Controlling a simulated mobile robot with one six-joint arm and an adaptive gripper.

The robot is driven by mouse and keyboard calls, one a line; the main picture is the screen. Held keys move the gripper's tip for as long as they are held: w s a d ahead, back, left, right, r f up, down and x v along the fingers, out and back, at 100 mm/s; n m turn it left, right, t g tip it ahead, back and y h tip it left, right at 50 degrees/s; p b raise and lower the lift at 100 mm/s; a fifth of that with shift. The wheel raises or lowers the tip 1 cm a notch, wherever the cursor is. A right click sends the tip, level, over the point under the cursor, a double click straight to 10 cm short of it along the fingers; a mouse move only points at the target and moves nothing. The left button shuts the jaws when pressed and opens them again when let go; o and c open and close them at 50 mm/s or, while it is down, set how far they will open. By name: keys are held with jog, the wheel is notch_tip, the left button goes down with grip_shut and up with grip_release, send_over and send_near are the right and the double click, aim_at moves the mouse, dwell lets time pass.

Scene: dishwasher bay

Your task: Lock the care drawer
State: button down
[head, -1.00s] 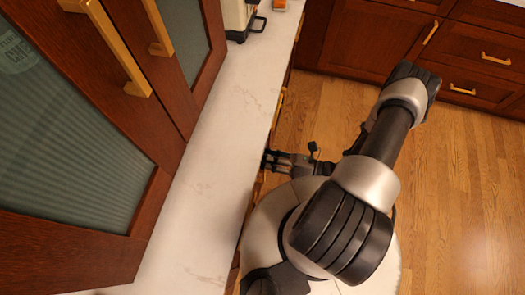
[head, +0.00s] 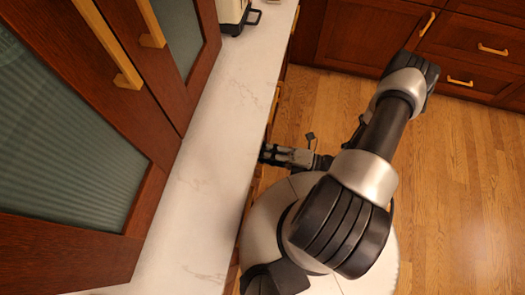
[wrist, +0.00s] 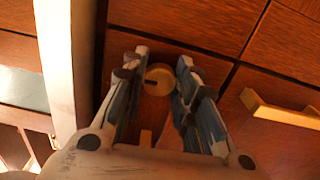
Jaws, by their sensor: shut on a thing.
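In the wrist view, a round brass lock knob (wrist: 160,76) with a dark slot sits on a reddish-brown wooden front (wrist: 212,72), which appears to be the care drawer. No label is readable. My gripper (wrist: 159,64) has one finger on each side of the knob and is shut on it. The knob's lower edge and sides are partly hidden. In the head view my gripper (head: 266,153) is against the cabinet fronts, just under the counter edge. The lock and drawer front are hidden there by the countertop.
A brass bar handle (wrist: 280,110) is on the front to the right in the wrist view. The white countertop (head: 215,130) overhangs at the left of my arm. Wall cabinets (head: 60,215) hang above it. Wooden floor (head: 460,190) is clear to the right.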

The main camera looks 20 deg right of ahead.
jog(key=shift+m, duration=0.3)
jog(key=c, duration=1.3)
grip_release()
jog(key=v, duration=1.2)
